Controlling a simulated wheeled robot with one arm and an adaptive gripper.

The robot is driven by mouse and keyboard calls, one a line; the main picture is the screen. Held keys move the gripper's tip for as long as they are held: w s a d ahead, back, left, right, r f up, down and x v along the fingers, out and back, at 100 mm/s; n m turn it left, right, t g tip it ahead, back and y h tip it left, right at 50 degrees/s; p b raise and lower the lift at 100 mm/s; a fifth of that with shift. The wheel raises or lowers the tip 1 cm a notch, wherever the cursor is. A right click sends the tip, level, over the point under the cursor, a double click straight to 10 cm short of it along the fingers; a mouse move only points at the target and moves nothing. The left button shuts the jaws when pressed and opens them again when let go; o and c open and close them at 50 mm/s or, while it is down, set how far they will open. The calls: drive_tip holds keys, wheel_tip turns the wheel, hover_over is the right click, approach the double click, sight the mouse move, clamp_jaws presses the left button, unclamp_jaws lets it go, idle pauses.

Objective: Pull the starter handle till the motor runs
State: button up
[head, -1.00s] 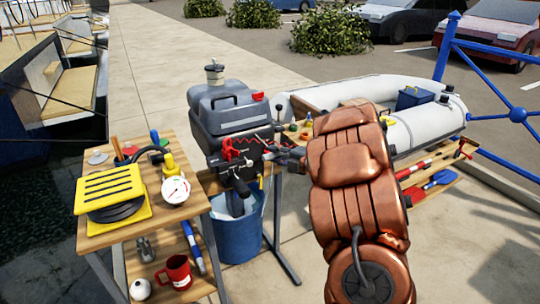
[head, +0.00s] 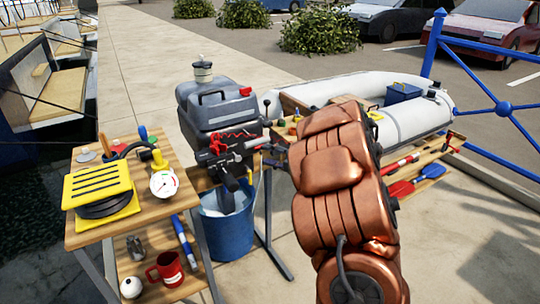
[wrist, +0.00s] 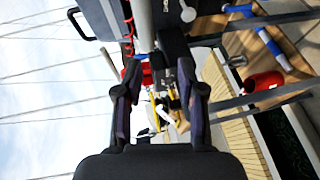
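In the head view my gripper (head: 264,148) is at the motor's right front, small and partly hidden by my copper arm. In the wrist view my gripper (wrist: 160,98) has its fingers apart, with background visible between them. I cannot pick out the starter handle for certain in either view.
The blue bucket (head: 228,232) is under the motor. A grey inflatable boat (head: 415,120) lies behind right.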

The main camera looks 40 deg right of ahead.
drive_tip(key=shift+o, duration=0.5)
drive_tip(key=v, duration=1.2)
drive_tip(key=shift+w, duration=0.1)
idle(0.4)
